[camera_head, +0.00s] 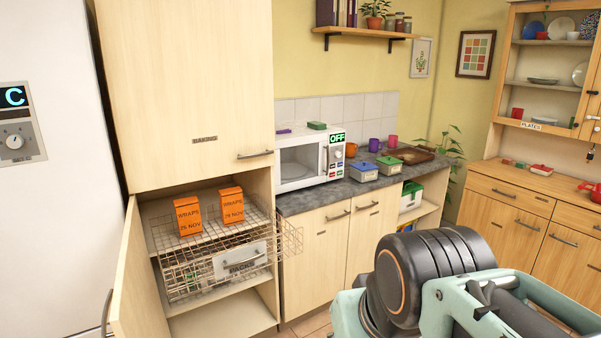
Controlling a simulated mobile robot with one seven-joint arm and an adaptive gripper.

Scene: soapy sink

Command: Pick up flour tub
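I cannot pick out a flour tub with certainty. Two grey lidded tubs stand on the counter right of the microwave: a blue-lidded tub (363,171) and a green-lidded tub (389,166). Their labels are too small to read. The tall cupboard door marked BAKING (190,95) is shut and hides what is behind it. My arm, teal and black, fills the lower right of the head view. My gripper's fingers do not show.
The lower cupboard door (133,275) stands open. Inside, a wire basket (290,240) juts out, with orange boxes marked WRAPS (187,216) above. A microwave (304,160) stands on the counter (315,198). A dresser (510,205) stands at right. A shelf (360,33) hangs above.

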